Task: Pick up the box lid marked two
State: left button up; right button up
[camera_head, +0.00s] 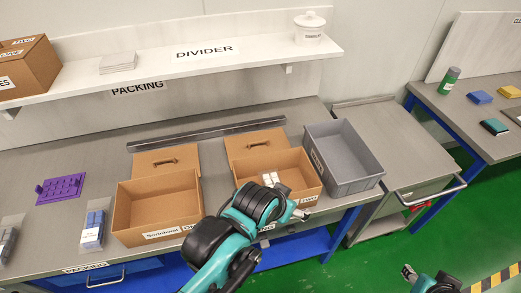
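Two brown lids with dark handles stand behind two open cardboard boxes: one lid (150,162) behind the left box (128,212), the other lid (240,146) behind the right box (308,176). The right box has a label reading TWO on its front right. I cannot read a number on either lid. My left arm crosses in front of the right box, and its gripper (305,214) is near the box's front edge, apart from both lids; its fingers are too small to judge. My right gripper (408,272) is low at the bottom right, over the green floor, away from the table.
A grey bin (360,184) stands right of the right box. A purple tray (62,187) and blue packs (93,230) lie on the left. A shelf (215,55) labelled DIVIDER runs above the back, holding a carton (30,75) and a white jar (309,30).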

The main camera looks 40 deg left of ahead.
aim_at(259, 145)
jog(key=i+l+u, duration=0.25)
jog(key=u, duration=0.15)
jog(key=i+l+u, duration=0.55)
jog(key=l+u, duration=0.2)
